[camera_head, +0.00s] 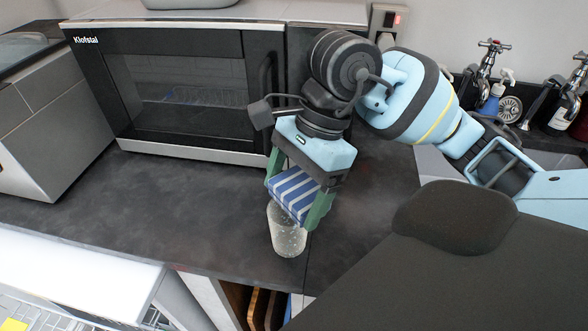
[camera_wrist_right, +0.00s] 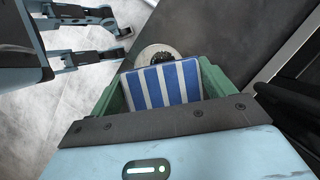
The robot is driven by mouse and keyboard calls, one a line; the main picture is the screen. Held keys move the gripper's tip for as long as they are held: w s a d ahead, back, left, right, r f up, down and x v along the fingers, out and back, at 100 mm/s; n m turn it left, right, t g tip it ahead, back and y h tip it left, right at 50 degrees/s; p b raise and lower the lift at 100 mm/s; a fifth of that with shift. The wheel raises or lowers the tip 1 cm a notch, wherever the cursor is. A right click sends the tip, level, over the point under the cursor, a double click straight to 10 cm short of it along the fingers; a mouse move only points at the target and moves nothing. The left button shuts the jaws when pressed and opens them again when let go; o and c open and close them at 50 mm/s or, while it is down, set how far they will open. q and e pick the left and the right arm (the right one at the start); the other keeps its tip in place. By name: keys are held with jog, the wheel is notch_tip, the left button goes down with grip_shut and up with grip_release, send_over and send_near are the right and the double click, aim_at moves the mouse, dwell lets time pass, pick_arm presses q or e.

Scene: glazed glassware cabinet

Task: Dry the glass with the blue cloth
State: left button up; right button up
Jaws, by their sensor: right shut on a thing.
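The glass (camera_head: 288,238) stands upright on the dark countertop, with pale spots like droplets on its wall. My right gripper (camera_head: 293,204) points down over it, its green fingers shut on the blue cloth (camera_head: 295,190), which has white stripes. The cloth is at the glass's mouth and hides part of the rim. I cannot tell how far it reaches inside. In the right wrist view the cloth (camera_wrist_right: 165,84) fills the jaws, with the round glass (camera_wrist_right: 157,54) just beyond it. My left gripper (camera_wrist_right: 122,42) shows there at upper left, fingers apart and empty, away from the glass.
A black microwave (camera_head: 185,85) stands behind the glass to the left. Taps (camera_head: 487,62) and bottles (camera_head: 497,92) are at the back right. The countertop (camera_head: 130,205) left of the glass is clear. Its front edge is close to the glass.

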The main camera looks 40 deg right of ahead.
jog(key=shift+d, duration=0.1)
jog(key=shift+d, duration=0.65)
jog(key=shift+a, duration=0.2)
jog(key=shift+a+r, duration=0.1)
jog(key=shift+a, duration=0.4)
jog(key=shift+a, duration=0.15)
jog(key=shift+a, duration=0.7)
jog(key=shift+a, duration=0.15)
